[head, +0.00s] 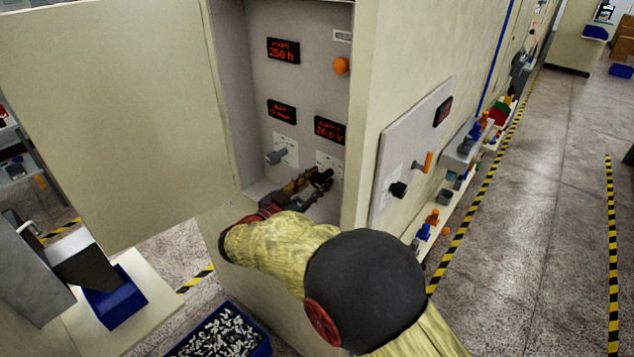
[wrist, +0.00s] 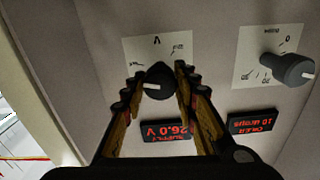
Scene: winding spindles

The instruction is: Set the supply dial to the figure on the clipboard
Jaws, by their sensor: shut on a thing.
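The supply dial (wrist: 157,83) is a dark knob with a pale pointer mark, on a white scale plate marked V in the wrist view. My gripper (wrist: 159,78) has its fingers on both sides of the knob and is shut on it. The supply display (wrist: 166,132) reads 26.0 V in red; it also shows in the head view (head: 329,129). In the head view my gripper (head: 322,180) reaches into the open cabinet and hides the knob. I cannot make out a clipboard in either view.
A second grey knob (wrist: 288,69) sits beside the dial, with an "over" display (wrist: 252,122) below it. An orange lamp (head: 341,65) and a 250 h display (head: 284,51) are higher up. The open cabinet door (head: 115,120) stands left; a side panel (head: 416,140) is right.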

